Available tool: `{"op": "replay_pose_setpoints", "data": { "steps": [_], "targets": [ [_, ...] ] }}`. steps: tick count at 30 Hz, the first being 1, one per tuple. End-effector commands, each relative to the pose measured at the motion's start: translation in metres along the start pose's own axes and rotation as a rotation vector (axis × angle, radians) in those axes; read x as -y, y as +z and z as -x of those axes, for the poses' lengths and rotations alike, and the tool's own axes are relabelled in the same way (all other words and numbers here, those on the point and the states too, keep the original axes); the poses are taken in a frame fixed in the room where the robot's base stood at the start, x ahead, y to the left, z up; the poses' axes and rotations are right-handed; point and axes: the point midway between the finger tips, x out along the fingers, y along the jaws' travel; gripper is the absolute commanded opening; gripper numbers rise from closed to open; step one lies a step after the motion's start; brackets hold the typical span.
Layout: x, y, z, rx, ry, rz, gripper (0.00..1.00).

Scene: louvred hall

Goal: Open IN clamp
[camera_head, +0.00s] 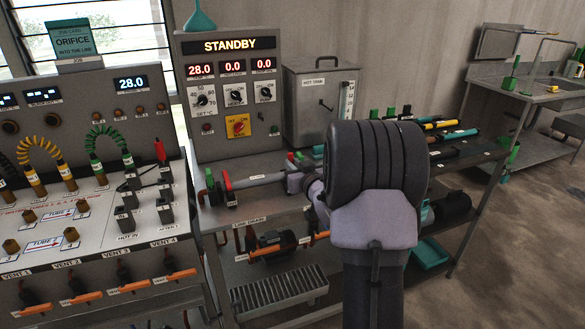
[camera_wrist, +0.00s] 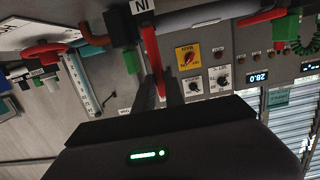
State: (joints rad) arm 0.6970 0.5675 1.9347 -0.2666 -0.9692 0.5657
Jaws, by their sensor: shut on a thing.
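In the wrist view, the IN label (camera_wrist: 143,6) shows upside down at the top edge. Below it a long red clamp lever (camera_wrist: 151,48) runs down to my gripper (camera_wrist: 168,88). The dark fingers are shut around the lever's end. In the head view my thick arm and wrist cover the gripper and most of the IN clamp. A pale horizontal tube section (camera_head: 262,181) lies on the bench, its right end behind my wrist. At its left end stands another red clamp (camera_head: 226,181) with a small label, which looks like OUT.
The control box (camera_head: 235,90) reads STANDBY behind the tube. A grey tank (camera_head: 320,105) stands at its right. The valve panel (camera_head: 85,205) with coiled hoses is at the left. A rack (camera_head: 460,155) of coloured tools lies right of my arm. Floor is clear at the far right.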

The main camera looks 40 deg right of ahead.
Motion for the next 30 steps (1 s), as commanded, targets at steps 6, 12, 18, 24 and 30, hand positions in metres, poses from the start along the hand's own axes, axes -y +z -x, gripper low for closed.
{"op": "replay_pose_setpoints", "data": {
  "steps": [6, 12, 18, 24, 30],
  "targets": [
    [0.000, -0.001, 0.000, -0.002, 0.000, 0.001, 0.00],
    [0.000, -0.001, 0.000, -0.002, 0.000, 0.001, 0.32],
    [0.000, -0.001, 0.000, -0.001, 0.001, 0.001, 0.36],
    [-0.001, -0.002, 0.006, -0.001, 0.001, 0.001, 0.36],
    [-0.001, -0.005, 0.059, 0.000, 0.003, 0.000, 0.36]
  ]
}}
